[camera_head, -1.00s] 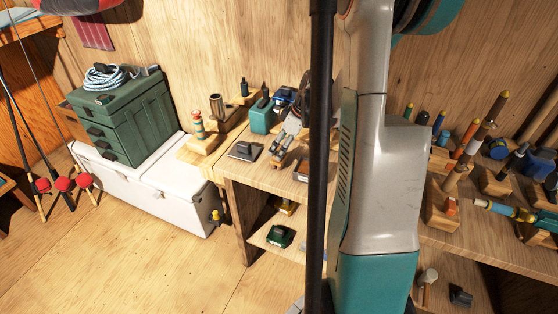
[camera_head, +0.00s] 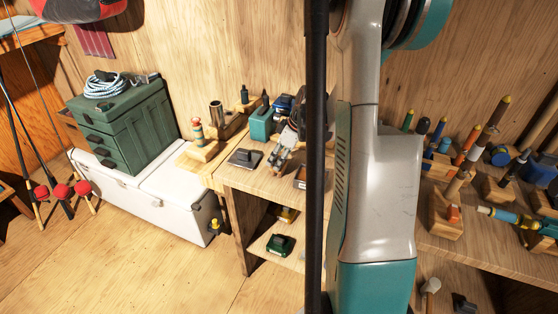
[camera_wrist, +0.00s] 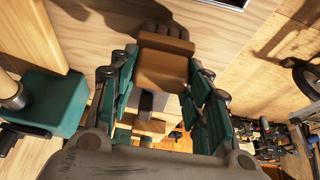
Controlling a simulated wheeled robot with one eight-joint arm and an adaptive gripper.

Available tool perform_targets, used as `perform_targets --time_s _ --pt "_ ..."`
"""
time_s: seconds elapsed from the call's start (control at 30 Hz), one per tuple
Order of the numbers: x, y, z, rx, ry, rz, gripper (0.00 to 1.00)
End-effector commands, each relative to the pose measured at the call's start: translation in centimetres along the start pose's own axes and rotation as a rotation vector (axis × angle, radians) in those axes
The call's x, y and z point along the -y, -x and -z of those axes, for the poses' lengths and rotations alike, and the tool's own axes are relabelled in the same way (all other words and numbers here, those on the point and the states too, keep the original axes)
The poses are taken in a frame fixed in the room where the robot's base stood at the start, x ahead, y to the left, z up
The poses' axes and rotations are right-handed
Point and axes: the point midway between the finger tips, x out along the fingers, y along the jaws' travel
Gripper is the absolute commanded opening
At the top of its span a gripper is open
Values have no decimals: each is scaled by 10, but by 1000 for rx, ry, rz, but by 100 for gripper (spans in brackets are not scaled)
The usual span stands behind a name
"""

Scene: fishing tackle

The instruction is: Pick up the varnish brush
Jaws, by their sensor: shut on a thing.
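In the wrist view my gripper (camera_wrist: 162,84) is shut with its green finger pads on either side of a brown, block-like thing with a ridged far end. I take this to be the varnish brush (camera_wrist: 162,68); its bristles cannot be made out clearly. A dark part shows just below it. In the head view a small grey shape over the bench, left of the black post, looks like my gripper (camera_head: 283,150). The brush cannot be made out there, and my arm hides much of the bench's middle.
The wooden bench (camera_head: 262,184) holds a dark flat plate (camera_head: 245,158), a teal box (camera_head: 261,124) and wooden stands. Several upright tools stand at right. A green drawer chest (camera_head: 125,130) sits on a white cooler (camera_head: 150,207).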

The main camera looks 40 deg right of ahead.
Motion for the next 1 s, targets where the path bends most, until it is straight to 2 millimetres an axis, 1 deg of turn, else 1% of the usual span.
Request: perform_targets --time_s 0.17,0.27,0.37,0.7,0.8,0.9,1.0 --pt "0 11 5 0 0 0 16" --pt "0 24 10 0 0 0 16" --pt "0 42 17 0 0 0 16" --pt "0 128 53 0 0 0 16" --pt "0 149 62 0 0 0 16" --pt "0 164 68 0 0 0 16" --pt "0 175 72 0 0 0 16"
